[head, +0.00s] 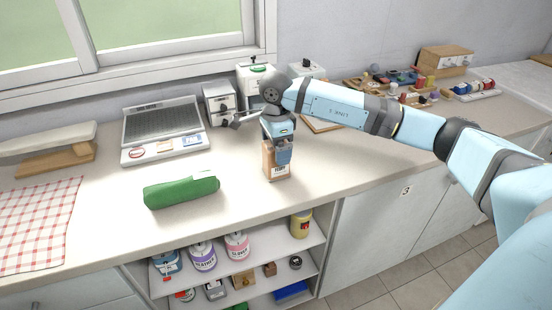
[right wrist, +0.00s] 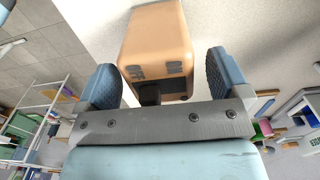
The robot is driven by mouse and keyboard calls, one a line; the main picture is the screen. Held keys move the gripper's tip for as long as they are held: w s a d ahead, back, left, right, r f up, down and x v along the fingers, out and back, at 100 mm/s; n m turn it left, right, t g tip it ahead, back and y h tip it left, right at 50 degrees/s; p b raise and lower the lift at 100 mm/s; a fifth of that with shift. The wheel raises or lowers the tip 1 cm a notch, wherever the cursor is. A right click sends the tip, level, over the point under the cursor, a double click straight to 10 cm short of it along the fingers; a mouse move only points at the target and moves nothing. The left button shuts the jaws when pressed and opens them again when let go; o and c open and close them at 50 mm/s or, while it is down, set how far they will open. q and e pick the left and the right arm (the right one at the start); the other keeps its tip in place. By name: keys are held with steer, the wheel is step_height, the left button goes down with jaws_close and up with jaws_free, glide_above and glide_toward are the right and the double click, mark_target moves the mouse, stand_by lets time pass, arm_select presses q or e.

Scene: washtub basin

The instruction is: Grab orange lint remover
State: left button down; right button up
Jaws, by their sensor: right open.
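The orange lint remover (head: 277,164) stands upright on the counter in the head view, a light orange block with a label low on its front. My right gripper (head: 279,152) is above it, pointing down, with its fingers around the upper part. In the right wrist view the lint remover (right wrist: 155,45) lies between the two blue fingers of the right gripper (right wrist: 165,82). The fingers are open, with a gap visible on each side. My left gripper is not in view.
A green cloth roll (head: 181,191) lies to the left on the counter. A checkered cloth (head: 35,222) lies far left. Sewing items (head: 405,84) sit at the back right. Open shelves (head: 245,262) are below the counter.

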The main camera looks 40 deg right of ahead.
steer(key=shift+f, duration=0.45)
steer(key=c, duration=1.2)
steer(key=shift+c, duration=0.2)
steer(key=shift+r, duration=0.15)
